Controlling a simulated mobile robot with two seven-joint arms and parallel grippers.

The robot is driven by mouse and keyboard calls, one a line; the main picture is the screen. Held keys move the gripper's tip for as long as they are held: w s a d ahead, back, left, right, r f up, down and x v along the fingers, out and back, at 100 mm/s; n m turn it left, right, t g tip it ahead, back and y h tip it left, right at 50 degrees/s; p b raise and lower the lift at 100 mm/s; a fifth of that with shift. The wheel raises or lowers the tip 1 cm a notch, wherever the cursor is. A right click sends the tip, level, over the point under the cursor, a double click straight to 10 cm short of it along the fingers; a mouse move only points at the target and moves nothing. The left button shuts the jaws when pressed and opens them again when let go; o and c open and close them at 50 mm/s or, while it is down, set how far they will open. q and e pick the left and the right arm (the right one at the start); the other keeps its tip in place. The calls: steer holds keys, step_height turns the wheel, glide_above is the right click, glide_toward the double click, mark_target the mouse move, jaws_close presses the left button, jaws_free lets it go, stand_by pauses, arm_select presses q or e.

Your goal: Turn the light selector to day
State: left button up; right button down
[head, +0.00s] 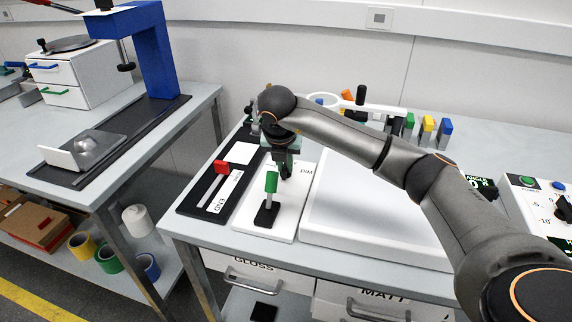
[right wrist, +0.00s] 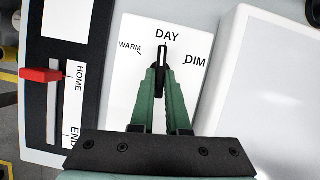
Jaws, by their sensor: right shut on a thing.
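The light selector's white plate (right wrist: 125,75) carries the labels WARM, DAY and DIM in the right wrist view. Its black pointer knob (right wrist: 163,52) points up at the word DAY. My right gripper (right wrist: 160,70) has its green fingers closed on the knob, which hides the knob's lower part. In the head view my right gripper (head: 285,172) reaches down over the far part of the white plate (head: 305,178), with DIM showing to its right. My left gripper is not in view.
A green-topped lever (head: 271,182) stands on the near part of the plate, close to my right gripper. A red-handled slider (head: 221,167) marked HOME and END is to the left. A white light panel (head: 370,225) lies right. Colored blocks (head: 427,127) stand behind.

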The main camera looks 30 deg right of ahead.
steer(key=shift+w+m, duration=0.1)
steer(key=shift+m, duration=0.5)
steer(key=shift+r, duration=0.1)
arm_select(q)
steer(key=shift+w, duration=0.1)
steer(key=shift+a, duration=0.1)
arm_select(e)
steer(key=c, duration=0.9)
jaws_free()
arm_select(q)
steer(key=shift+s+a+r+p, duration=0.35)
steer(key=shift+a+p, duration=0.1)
steer(key=shift+p, duration=0.35)
arm_select(e)
steer(key=v, duration=1.2)
steer(key=shift+a, duration=0.3)
steer(key=shift+r, duration=0.15)
